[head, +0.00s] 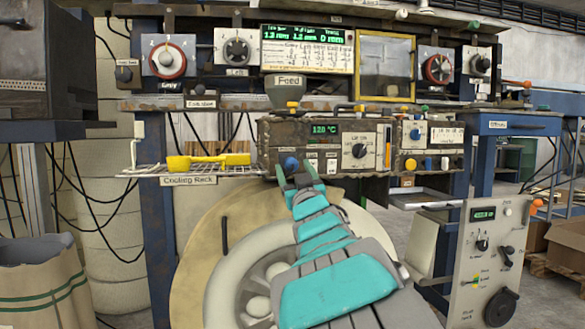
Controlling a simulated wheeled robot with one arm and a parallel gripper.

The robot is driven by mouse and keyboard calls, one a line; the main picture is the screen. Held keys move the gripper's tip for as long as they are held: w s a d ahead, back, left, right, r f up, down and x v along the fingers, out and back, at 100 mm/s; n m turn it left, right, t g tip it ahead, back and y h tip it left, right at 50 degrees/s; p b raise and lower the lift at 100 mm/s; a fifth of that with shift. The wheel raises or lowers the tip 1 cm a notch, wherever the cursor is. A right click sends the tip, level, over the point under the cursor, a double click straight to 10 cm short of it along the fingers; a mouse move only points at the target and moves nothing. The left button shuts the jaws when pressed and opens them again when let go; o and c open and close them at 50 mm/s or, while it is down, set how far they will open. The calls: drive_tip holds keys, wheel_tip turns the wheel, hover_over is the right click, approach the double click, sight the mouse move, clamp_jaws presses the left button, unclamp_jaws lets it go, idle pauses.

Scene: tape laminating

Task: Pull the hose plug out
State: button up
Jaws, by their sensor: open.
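My gripper (297,176) is open at the end of my teal and grey arm, in the middle of the head view. Its two dark green fingertips point at the lower left front of the machine with the 120 °C display (324,129). A round blue piece (290,163) on that front shows just above and between the fingertips. It may be the hose plug, but I cannot tell for sure. I cannot tell whether the fingers touch it. No hose can be made out there; my gripper and arm hide the area just below.
A cooling rack (190,170) with a yellow tool (208,161) is left of my gripper. A feed hopper (290,92) stands above. A large pale wheel (240,255) lies behind my arm. A grey control box (485,262) stands at the lower right.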

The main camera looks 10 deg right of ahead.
drive_tip(key=v, duration=0.5)
drive_tip(key=shift+s+f, duration=0.2)
drive_tip(key=shift+s, duration=0.05)
